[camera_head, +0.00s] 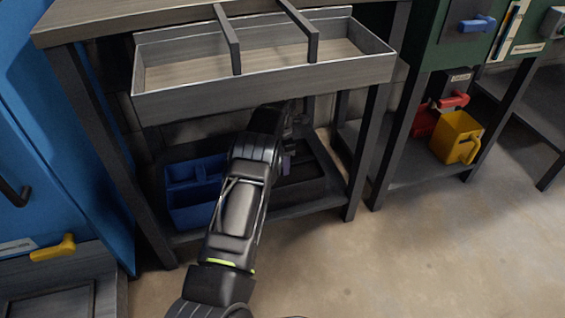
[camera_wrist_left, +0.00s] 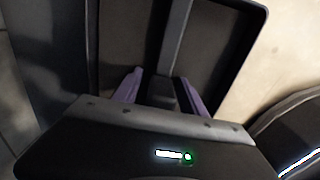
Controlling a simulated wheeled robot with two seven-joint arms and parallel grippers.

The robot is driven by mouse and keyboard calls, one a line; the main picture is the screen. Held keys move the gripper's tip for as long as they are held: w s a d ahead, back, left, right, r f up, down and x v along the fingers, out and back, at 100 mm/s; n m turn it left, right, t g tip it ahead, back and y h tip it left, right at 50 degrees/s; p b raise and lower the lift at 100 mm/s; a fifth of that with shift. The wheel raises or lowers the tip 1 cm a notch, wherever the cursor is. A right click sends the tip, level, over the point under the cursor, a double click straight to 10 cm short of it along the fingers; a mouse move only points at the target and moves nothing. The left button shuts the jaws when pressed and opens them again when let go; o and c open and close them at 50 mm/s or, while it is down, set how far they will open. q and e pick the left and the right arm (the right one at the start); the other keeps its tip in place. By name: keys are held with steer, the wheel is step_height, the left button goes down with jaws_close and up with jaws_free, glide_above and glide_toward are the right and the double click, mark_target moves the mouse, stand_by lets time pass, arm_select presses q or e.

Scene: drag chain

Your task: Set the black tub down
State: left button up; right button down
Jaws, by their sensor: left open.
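The black tub (camera_head: 316,186) sits low on the under-table shelf, to the right of a blue caddy; my arm hides part of it. In the left wrist view the tub (camera_wrist_left: 222,50) fills the upper middle, with a dark bar running down its middle. My left gripper (camera_head: 287,163) reaches down to the tub. In the wrist view its purple fingers (camera_wrist_left: 160,90) are open, one on each side of the bar; I cannot tell whether they touch it. My right gripper is not in view.
The blue caddy (camera_head: 193,190) stands close to the tub's left. A wooden tray with grey walls (camera_head: 265,88) hangs over the shelf. Table legs (camera_head: 366,150) bound the space. A yellow jug (camera_head: 455,138) and a red container (camera_head: 424,121) stand on the right shelf. Floor in front is clear.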

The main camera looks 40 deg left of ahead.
arm_select(q)
step_height(320, 180, up, 8)
steer(key=p, duration=0.3)
steer(key=shift+p, duration=0.4)
steer(key=shift+f, duration=0.1)
stand_by(0.3)
